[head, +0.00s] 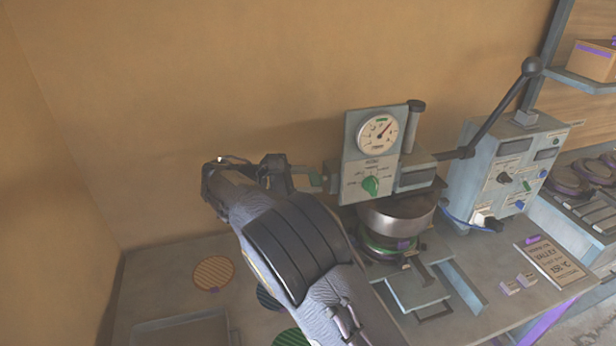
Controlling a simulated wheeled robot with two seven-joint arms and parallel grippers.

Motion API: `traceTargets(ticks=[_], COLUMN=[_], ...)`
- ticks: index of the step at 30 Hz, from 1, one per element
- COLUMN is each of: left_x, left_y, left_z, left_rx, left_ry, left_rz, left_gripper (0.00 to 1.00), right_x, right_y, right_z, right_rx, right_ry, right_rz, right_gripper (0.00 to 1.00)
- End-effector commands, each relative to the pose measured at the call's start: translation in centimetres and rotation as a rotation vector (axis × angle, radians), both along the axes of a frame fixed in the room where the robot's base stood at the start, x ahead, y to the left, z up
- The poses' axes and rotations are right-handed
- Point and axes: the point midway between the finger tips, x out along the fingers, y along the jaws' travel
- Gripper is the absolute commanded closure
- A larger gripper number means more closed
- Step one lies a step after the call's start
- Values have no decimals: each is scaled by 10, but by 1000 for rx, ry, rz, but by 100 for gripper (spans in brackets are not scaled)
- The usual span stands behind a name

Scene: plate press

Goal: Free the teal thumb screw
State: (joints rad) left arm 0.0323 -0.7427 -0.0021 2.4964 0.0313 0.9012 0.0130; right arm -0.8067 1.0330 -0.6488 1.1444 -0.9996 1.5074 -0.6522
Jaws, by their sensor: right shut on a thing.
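The press (376,150) stands on the bench, with a grey front panel, a round gauge (378,133) and a green knob (370,185). The teal thumb screw (316,179) shows as a small greenish piece at the panel's left side, partly hidden by the gripper. My right gripper (297,177) reaches in from below and is shut on the thumb screw at the panel's left edge. Whether the screw is still in its hole cannot be told. My left gripper is not in view.
A control box (488,165) with a long black-knobbed lever (503,107) stands right of the press. Round plates (213,272) and a tray (181,331) lie at lower left. A card (553,263) lies at right. The wall behind is bare.

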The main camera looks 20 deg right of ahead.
Motion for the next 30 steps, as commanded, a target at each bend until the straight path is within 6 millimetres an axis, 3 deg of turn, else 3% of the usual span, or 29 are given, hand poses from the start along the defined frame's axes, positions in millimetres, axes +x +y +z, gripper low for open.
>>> traceTargets(ticks=[15,30], left_x=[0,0], left_y=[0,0], left_z=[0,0], left_rx=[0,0], left_ry=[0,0], left_rz=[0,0], left_gripper=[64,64], right_x=[1,1], right_y=[0,1], right_z=[-2,-1], right_rx=[-12,-19], right_ry=[418,559], right_rz=[0,1], right_gripper=[88,88])
